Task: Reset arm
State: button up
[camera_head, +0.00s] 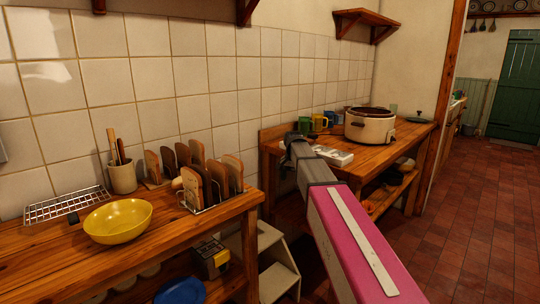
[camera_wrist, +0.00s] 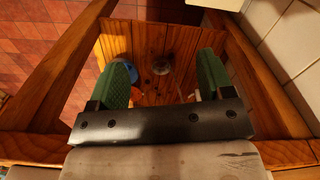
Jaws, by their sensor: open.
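My arm (camera_head: 355,240) reaches from the lower right of the head view toward the back wooden counter (camera_head: 378,156). The end of the arm is near the left edge of that counter, and its fingers cannot be made out there. In the wrist view my gripper (camera_wrist: 165,64) shows two green fingers set wide apart, with nothing between them. It points at wooden boards (camera_wrist: 180,40) framed by wooden beams. A blue item (camera_wrist: 123,70) is partly hidden by the left finger, and a small round item (camera_wrist: 160,67) lies beyond the fingers.
The near counter holds a yellow bowl (camera_head: 118,221), a wire rack (camera_head: 66,205), a utensil pot (camera_head: 123,177) and bread slices in racks (camera_head: 208,180). A white cooker (camera_head: 370,126) stands on the back counter. The tiled floor (camera_head: 480,200) at right is clear.

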jog(key=s+d+f+n, duration=0.2)
jog(key=s+d+f, duration=0.2)
jog(key=s+f, duration=0.8)
jog(key=s+d+f+n, duration=0.3)
jog(key=s+d+f, duration=0.2)
jog(key=s+f, duration=0.7)
jog(key=s, duration=0.3)
jog(key=shift+n, duration=0.3)
jog(key=shift+s+d, duration=0.1)
